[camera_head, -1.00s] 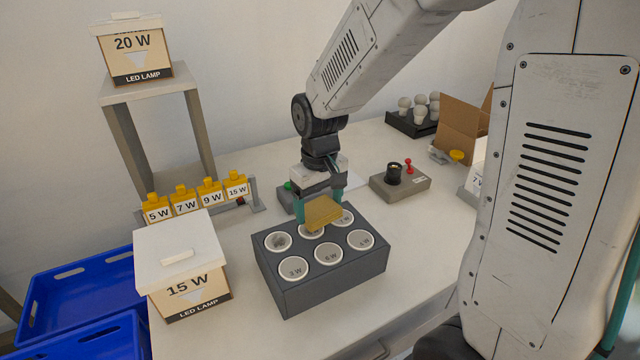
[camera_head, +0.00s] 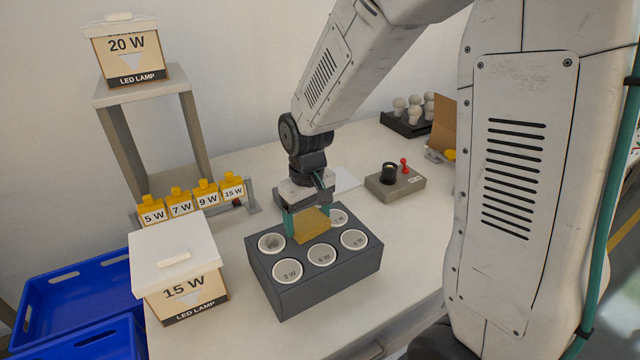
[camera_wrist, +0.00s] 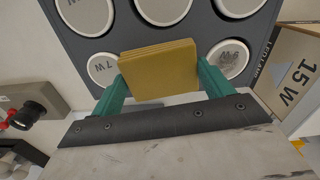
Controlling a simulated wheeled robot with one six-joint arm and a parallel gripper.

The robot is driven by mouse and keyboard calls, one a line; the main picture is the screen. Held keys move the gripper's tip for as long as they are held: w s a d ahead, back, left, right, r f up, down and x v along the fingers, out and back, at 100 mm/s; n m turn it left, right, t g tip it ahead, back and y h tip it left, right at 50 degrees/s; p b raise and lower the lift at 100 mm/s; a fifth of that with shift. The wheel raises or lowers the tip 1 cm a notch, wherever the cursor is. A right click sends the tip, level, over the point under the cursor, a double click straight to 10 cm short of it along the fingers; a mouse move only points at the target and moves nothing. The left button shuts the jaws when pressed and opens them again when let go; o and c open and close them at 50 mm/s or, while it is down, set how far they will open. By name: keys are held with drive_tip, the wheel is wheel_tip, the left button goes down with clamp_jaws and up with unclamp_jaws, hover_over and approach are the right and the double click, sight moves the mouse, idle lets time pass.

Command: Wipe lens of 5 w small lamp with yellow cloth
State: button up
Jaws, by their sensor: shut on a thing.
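My gripper (camera_head: 308,220) is shut on the folded yellow cloth (camera_head: 312,227), which also shows between the green fingers in the wrist view (camera_wrist: 160,70). The cloth is over the back middle of a dark grey box (camera_head: 318,287) with several round white lamp lenses. It hides the lens there, so I cannot read its label or tell whether the cloth touches it. The back left lens (camera_head: 271,243) looks smudged. The 7 W lens (camera_wrist: 102,69) and a lens that seems to read 9 W (camera_wrist: 228,58) flank the cloth in the wrist view. The 3 W lens (camera_head: 288,271) is front left.
A 15 W carton (camera_head: 180,275) stands close left of the lamp box. A grey socket unit (camera_head: 394,184) with a red knob, a tray of bulbs (camera_head: 408,122) and a brown carton (camera_head: 443,125) are at the right.

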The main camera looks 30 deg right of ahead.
sight(316, 219)
drive_tip(key=shift+s+d, duration=0.1)
drive_tip(key=shift+d, duration=0.8)
drive_tip(key=shift+r, duration=4.05)
